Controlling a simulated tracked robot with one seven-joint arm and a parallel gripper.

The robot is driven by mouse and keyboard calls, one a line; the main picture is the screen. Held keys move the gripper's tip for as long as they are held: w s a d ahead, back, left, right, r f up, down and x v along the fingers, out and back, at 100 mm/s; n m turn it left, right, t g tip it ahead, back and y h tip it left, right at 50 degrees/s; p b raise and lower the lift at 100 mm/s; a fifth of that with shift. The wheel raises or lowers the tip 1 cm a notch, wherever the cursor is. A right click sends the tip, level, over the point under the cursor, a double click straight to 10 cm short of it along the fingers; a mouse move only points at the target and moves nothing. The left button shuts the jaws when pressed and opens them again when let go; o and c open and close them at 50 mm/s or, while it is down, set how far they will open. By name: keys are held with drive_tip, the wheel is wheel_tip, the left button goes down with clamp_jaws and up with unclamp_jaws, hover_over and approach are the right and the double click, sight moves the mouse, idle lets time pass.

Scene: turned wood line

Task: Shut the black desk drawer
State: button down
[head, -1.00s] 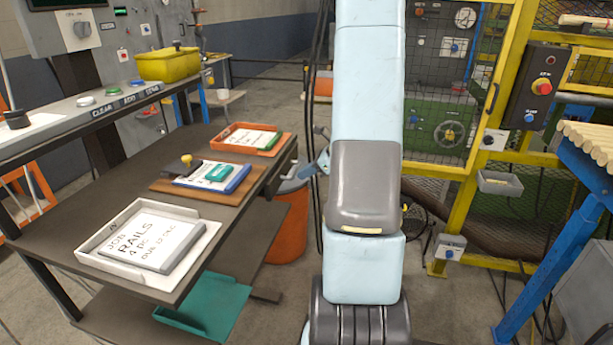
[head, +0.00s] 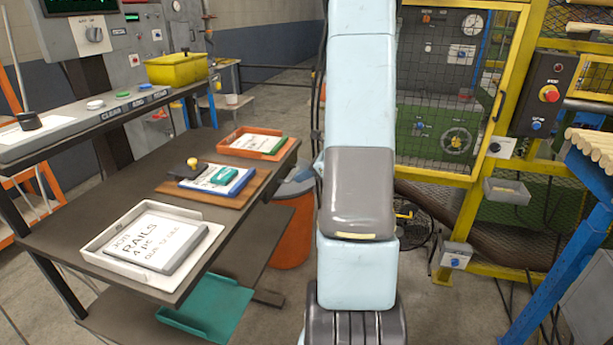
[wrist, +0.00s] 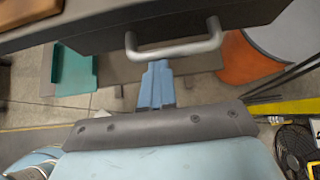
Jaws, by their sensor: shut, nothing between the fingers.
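The black desk drawer (wrist: 240,20) shows in the wrist view as a dark front with a pale bar handle (wrist: 172,50), under the desk top's edge. How far it stands out I cannot tell. My gripper (wrist: 157,68) is shut and empty, its blue fingers together, close to the handle. Whether they touch it is unclear. In the head view my arm covers most of the gripper, and I cannot make out the drawer at the desk's (head: 75,205) right side.
An orange bin (head: 290,240) with a grey-blue top stands beside the desk, close by the gripper. Trays with papers lie on the desk, and a teal tray (head: 205,312) sits on its lower shelf. A yellow-framed mesh cage (head: 480,225) stands at the right.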

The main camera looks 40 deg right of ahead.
drive_tip(key=s+d+r, duration=0.6)
drive_tip(key=s+d, duration=0.1)
drive_tip(key=s, duration=0.2)
drive_tip(key=s+a+r+n+g, duration=0.1)
drive_tip(key=a+r+n, duration=0.3)
drive_tip(key=a, duration=0.3)
drive_tip(key=s+a+r+n+g+h, duration=0.1)
drive_tip(key=a+r+n+g, duration=0.15)
drive_tip(key=a+n, duration=0.3)
drive_tip(key=s+a+r+n+g, duration=0.15)
drive_tip(key=a+r+n, duration=0.25)
drive_tip(key=a, duration=0.4)
drive_tip(key=s+a+r+n+t+h, duration=0.2)
drive_tip(key=s+a+r+n+h, duration=0.3)
drive_tip(key=s+a+n, duration=0.5)
wheel_tip(320, 180, up, 2)
drive_tip(key=s+n, duration=0.2)
drive_tip(key=n, duration=0.3)
drive_tip(key=shift+s+a+t, duration=0.25)
drive_tip(key=shift+s+t, duration=0.05)
